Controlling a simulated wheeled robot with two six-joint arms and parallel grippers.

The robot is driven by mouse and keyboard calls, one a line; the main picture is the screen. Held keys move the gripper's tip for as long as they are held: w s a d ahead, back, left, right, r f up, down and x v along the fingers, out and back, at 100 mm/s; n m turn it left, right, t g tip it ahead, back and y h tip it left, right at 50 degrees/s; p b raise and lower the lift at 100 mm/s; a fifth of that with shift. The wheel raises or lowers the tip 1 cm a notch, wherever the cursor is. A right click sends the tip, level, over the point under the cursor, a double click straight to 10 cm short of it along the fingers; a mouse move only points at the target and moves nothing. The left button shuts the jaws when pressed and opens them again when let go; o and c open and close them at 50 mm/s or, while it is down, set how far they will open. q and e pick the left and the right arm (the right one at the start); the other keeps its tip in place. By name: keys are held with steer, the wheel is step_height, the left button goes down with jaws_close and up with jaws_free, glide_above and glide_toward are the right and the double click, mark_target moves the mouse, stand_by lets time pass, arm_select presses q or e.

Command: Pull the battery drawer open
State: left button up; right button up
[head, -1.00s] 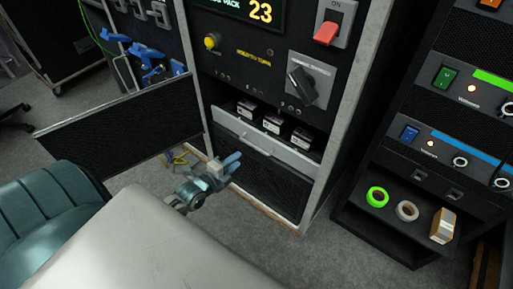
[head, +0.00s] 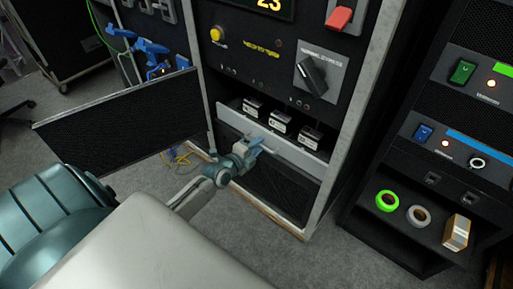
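The battery drawer has a pale grey front panel (head: 298,156) low in the tall rack. Several small batteries (head: 281,122) with dark tops and light labelled fronts stand in a row in the opening behind that panel. My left gripper (head: 257,146) is at the left half of the drawer front, with its fingertips against or very near it. The gripper hides the part of the panel behind it, and I cannot tell whether the fingers are closed on anything. My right gripper is not in view.
An open black mesh door (head: 120,120) sticks out left of the rack, near my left arm. A dark knob (head: 312,72) and a red switch (head: 339,17) are above the drawer. A second rack at right has a shelf with a green tape roll (head: 387,201).

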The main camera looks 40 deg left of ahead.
arm_select(q)
steer(key=shift+c, duration=0.4)
jaws_close()
